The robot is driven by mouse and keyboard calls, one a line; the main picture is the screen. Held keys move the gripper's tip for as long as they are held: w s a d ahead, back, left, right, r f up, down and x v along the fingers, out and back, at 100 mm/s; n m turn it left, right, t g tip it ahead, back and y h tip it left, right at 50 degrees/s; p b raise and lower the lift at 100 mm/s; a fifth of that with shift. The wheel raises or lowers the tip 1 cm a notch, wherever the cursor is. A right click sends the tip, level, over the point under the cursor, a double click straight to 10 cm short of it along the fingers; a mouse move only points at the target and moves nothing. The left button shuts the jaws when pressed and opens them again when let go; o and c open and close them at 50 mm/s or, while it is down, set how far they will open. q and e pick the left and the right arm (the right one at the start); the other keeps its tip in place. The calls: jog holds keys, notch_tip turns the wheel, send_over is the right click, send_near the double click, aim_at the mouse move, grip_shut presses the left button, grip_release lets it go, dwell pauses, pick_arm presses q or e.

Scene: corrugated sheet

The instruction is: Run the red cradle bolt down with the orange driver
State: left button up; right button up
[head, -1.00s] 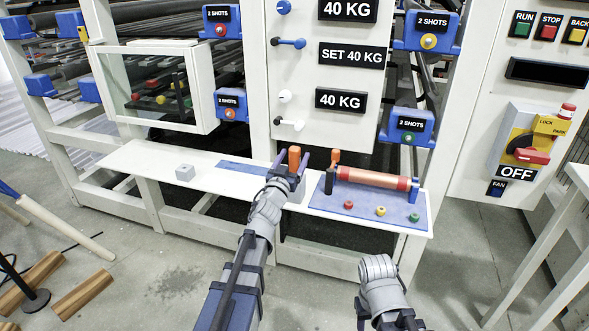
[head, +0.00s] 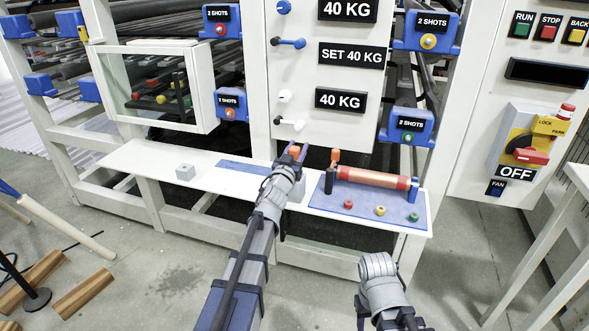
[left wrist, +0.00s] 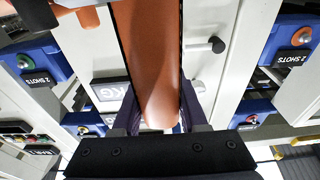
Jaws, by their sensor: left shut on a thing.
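My left gripper (head: 293,151) is shut on the orange driver (head: 295,150), above the white shelf. In the left wrist view, the driver's long orange handle (left wrist: 150,65) fills the middle between the two fingers; its working end cannot be made out. A blue cradle block with a red bolt (head: 220,31) sits on the rack at upper left, away from the driver. Small red (head: 376,205), yellow (head: 380,211) and green (head: 414,217) pieces lie on the blue mat (head: 340,203). My right arm shows at the lower right, but its fingers do not.
The white shelf (head: 140,160) carries a grey block (head: 185,172) and a copper-coloured roller (head: 373,178). The glazed frame (head: 160,88) and the 40 KG panel (head: 325,75) stand behind the shelf.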

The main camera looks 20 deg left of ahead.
pick_arm(q)
grip_shut()
dwell(0.8)
